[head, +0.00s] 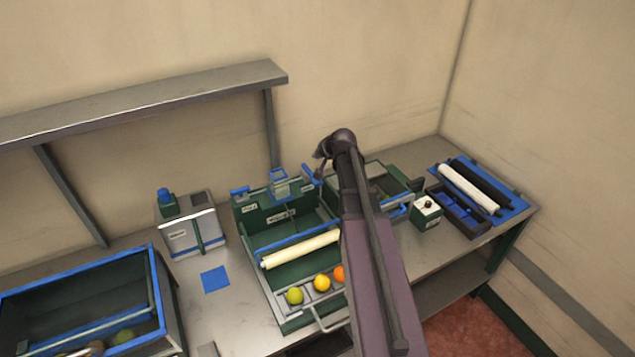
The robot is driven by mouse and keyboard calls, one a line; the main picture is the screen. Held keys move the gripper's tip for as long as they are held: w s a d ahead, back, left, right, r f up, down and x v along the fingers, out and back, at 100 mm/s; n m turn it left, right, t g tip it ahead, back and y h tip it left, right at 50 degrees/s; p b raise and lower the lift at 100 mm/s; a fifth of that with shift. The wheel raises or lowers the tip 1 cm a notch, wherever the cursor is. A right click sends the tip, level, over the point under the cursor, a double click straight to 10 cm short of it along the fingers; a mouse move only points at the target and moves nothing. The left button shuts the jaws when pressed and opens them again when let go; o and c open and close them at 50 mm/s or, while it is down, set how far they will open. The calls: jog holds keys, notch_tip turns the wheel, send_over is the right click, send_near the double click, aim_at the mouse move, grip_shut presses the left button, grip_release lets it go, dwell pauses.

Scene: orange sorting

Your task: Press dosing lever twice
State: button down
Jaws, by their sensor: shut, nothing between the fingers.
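My arm reaches up from the lower middle, and its end with my gripper (321,162) is above the back right of a green sorting machine (268,222). The gripper is small and dark, seen from behind, and looks shut and empty. A blue upright piece (311,175) stands just below and left of it; I cannot tell whether they touch. A blue bracket (279,181) is at the machine's back edge. I cannot tell for sure which part is the dosing lever. A green, a yellow and an orange fruit (322,283) lie in the machine's front tray (297,312), partly behind my arm.
A grey dispenser box (190,234) with a blue cap stands left of the machine, by a blue square (215,279). A blue-rimmed bin (153,263) is at lower left.

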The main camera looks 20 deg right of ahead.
jog(key=b, duration=0.8)
send_near(311, 174)
jog(key=shift+s+f+x, duration=0.15)
jog(key=shift+x, duration=0.75)
jog(key=shift+s+f+x, duration=0.1)
jog(key=shift+s+x, duration=0.05)
jog(key=shift+x, duration=0.8)
